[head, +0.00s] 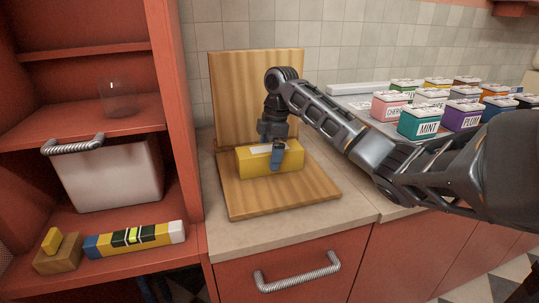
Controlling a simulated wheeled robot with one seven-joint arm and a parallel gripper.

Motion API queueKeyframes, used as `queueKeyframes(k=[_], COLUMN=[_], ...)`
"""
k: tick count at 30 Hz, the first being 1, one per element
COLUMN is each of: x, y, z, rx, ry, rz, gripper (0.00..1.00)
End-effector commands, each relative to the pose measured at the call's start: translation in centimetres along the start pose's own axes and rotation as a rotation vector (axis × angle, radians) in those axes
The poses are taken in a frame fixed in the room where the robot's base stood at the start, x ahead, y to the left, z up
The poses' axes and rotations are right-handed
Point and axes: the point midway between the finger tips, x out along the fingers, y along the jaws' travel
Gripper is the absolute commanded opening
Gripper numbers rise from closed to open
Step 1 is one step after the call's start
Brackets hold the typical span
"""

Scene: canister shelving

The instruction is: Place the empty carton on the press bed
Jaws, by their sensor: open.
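A yellow carton (255,163) with a white patch on top lies on a wooden board with an upright wooden back panel, which looks like the press bed (240,202). The carton sits near the middle of the board, its long side facing the front. My gripper (277,158) points down at the carton, with a blue finger in front of its near face. The jaws are open around the carton. The far finger is hidden, and I cannot tell whether the fingers touch it.
Labelled canisters (418,123) stand in rows on a tray at the right, beyond my arm. A red shelf unit (185,120) on the left holds a glass (117,98), a white bin (105,175), a striped bar (135,238) and a small wooden block (58,254). The counter front (300,233) is clear.

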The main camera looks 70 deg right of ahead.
Motion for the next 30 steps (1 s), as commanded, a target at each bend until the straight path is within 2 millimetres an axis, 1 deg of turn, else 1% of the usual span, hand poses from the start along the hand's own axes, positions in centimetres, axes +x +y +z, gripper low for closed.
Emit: queueKeyframes(k=[5,12,15,18,21,30], x=[-3.1,-8.3,-9.7,-10.7,-11.3,-11.4], y=[0.1,0.1,0.1,0.1,0.0,0.0], z=[0.0,0.1,0.1,0.0,0.0,0.0], rx=[-0.002,0.0,-0.001,-0.001,-0.001,-0.001], ry=[0.0,-0.003,-0.003,-0.001,-0.001,0.0], rz=[0.004,0.004,0.004,0.003,0.001,0.0], gripper=[1.0,1.0,1.0,1.0,1.0,1.0])
